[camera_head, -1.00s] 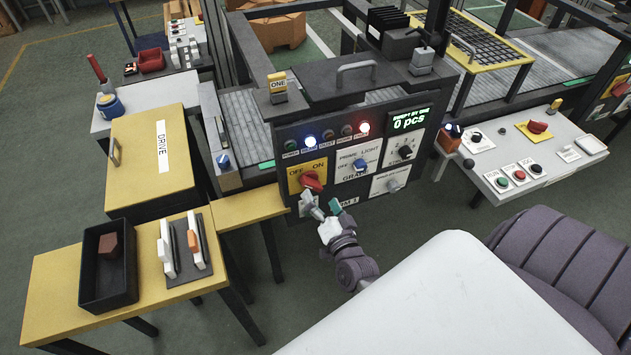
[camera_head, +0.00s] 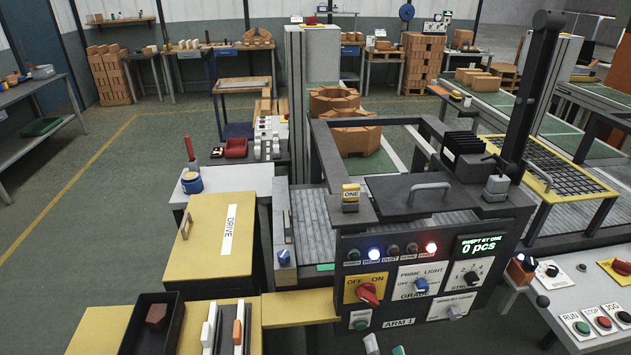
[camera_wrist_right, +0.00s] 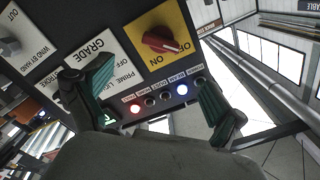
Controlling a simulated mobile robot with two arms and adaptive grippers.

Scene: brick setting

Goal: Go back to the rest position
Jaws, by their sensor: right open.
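My right gripper (camera_head: 384,346) shows only by its fingertips at the bottom edge of the head view, just below the front of the control panel (camera_head: 436,274). In the right wrist view my right gripper (camera_wrist_right: 155,100) has its two green-padded fingers wide apart with nothing between them. Beyond them is the panel with a red knob on a yellow OFF/ON plate; this red knob (camera_head: 368,293) also shows in the head view. A blue light and a red light are lit on the panel. My left gripper is not in view.
A yellow DRIVE cabinet (camera_head: 210,238) stands left of the panel. A black bin (camera_head: 172,334) with a brown block and a rack of white and orange pieces (camera_head: 226,326) are at the lower left. A white button table (camera_head: 575,312) is at the right. Green floor is open at the left.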

